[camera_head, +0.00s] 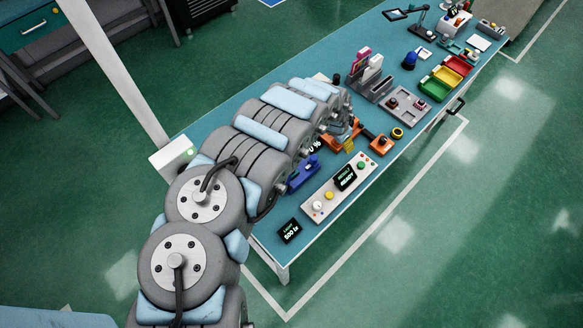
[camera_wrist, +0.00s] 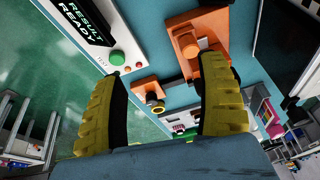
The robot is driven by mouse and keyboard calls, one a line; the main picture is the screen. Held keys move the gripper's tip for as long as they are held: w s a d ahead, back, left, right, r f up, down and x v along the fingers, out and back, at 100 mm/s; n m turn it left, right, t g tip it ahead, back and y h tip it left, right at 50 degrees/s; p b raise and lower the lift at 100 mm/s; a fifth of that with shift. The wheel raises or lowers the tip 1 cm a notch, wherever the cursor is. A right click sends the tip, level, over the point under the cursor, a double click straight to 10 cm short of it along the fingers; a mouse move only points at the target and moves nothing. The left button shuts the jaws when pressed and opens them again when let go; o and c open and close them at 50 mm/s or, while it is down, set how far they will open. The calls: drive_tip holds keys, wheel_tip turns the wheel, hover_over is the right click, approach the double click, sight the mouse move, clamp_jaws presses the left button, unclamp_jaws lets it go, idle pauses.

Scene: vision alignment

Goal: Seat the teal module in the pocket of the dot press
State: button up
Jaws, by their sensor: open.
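My gripper (camera_wrist: 163,70) is open, with its two yellow-green ribbed fingers apart and nothing visible between them. It hangs over the blue-green bench (camera_head: 275,228). An orange fixture with a knob-like part (camera_wrist: 190,48) lies beyond the fingertips in the wrist view, partly behind the right finger. I cannot tell whether it is the dot press. In the head view orange parts (camera_head: 377,142) show beside the end of my arm, which covers much of that area. I cannot pick out the teal module in either view; it may be hidden or too small.
A control panel (camera_head: 326,201) with a "RESULT READY" screen (camera_wrist: 84,20) and buttons lies near the bench's front edge. A blue device (camera_head: 303,174) and a small display (camera_head: 289,231) are nearby. A grey tray (camera_head: 405,117) and coloured bins (camera_head: 443,82) stand farther along.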

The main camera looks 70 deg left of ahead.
drive_tip(key=s+a+r+g+h+p, duration=0.1)
drive_tip(key=s+r+g, duration=0.15)
drive_tip(key=s, duration=0.55)
drive_tip(key=s+a+r+g+p, duration=0.1)
drive_tip(key=s+r, duration=0.2)
drive_tip(key=s, duration=0.5)
hover_over(295, 169)
drive_tip(key=shift+a+f, duration=0.15)
drive_tip(key=shift+f, duration=2.35)
drive_tip(key=shift+a+f, duration=0.1)
drive_tip(key=shift+f, duration=2.4)
drive_tip(key=shift+w+a+f, duration=0.1)
drive_tip(key=shift+f, duration=0.9)
drive_tip(key=shift+s+d+f, duration=0.1)
drive_tip(key=shift+s+f, duration=0.15)
drive_tip(key=shift+f, duration=0.6)
drive_tip(key=shift+s+d+f, duration=0.1)
drive_tip(key=shift+s+f, duration=0.1)
drive_tip(key=shift+f, duration=0.6)
drive_tip(key=shift+a+f+b, duration=0.1)
drive_tip(key=shift+f+b, duration=0.25)
drive_tip(key=shift+f, duration=0.6)
